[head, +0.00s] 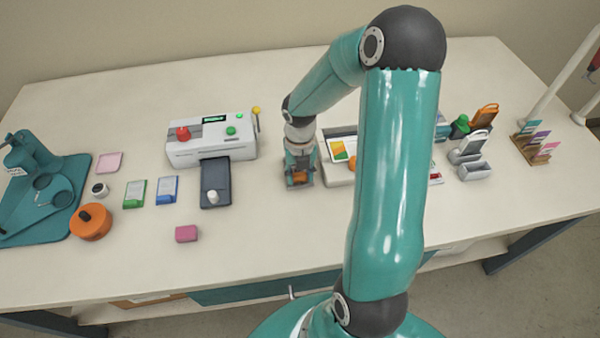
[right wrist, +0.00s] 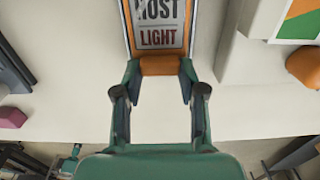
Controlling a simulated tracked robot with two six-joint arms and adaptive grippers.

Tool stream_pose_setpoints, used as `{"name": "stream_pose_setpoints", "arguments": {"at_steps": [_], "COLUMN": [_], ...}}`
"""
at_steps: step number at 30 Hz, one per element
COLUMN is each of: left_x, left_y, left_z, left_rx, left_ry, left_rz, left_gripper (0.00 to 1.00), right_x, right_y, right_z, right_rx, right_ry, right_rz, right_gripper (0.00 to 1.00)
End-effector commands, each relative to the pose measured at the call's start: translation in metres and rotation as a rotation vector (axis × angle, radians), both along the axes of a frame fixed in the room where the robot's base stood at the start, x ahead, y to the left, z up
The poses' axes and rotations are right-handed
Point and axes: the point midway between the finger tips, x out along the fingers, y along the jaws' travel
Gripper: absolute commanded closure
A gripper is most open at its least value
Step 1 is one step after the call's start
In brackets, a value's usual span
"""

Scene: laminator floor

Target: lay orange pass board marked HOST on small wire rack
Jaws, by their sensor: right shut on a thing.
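The orange pass board (right wrist: 160,65) shows in the right wrist view with a grey-white panel reading HOST and LIGHT. My right gripper (right wrist: 159,78) is shut on its plain orange near end, one finger on each side. In the head view my right gripper (head: 299,181) points down between the white laminator and a pale tray, with a bit of the orange board (head: 300,176) showing between its fingers. I cannot make out a small wire rack; my right arm covers part of the table. My left gripper is not in view.
The white laminator (head: 210,150) stands left of my gripper. The pale tray with a coloured sheet (head: 342,150) is close on the right. Grey holders (head: 470,150) and a card stand (head: 537,147) are farther right. The front middle of the table is mostly clear, apart from a pink block (head: 186,233).

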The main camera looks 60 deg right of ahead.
Motion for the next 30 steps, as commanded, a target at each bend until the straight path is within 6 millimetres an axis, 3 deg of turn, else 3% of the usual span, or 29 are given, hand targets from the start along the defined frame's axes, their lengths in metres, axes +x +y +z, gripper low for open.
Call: {"name": "stream_pose_setpoints", "arguments": {"at_steps": [10, 11, 15, 25, 30], "left_x": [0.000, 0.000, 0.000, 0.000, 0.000], "left_y": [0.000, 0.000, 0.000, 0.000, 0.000], "left_z": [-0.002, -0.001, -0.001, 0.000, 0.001], "left_rx": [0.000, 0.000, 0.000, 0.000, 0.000], "left_ry": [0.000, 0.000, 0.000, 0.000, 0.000], "left_rz": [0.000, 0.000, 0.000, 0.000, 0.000], "left_gripper": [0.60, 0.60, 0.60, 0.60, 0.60], "right_x": [0.000, 0.000, 0.000, 0.000, 0.001], "right_y": [0.000, 0.000, 0.000, 0.000, -0.001], "right_z": [-0.004, -0.003, -0.003, -0.001, 0.013], "right_rx": [0.000, 0.000, 0.000, 0.000, -0.003], "right_ry": [0.000, 0.000, 0.000, 0.000, -0.003], "right_rz": [-0.001, -0.001, -0.001, -0.001, -0.003], "right_gripper": [0.91, 0.56, 0.34, 0.34, 0.34]}}
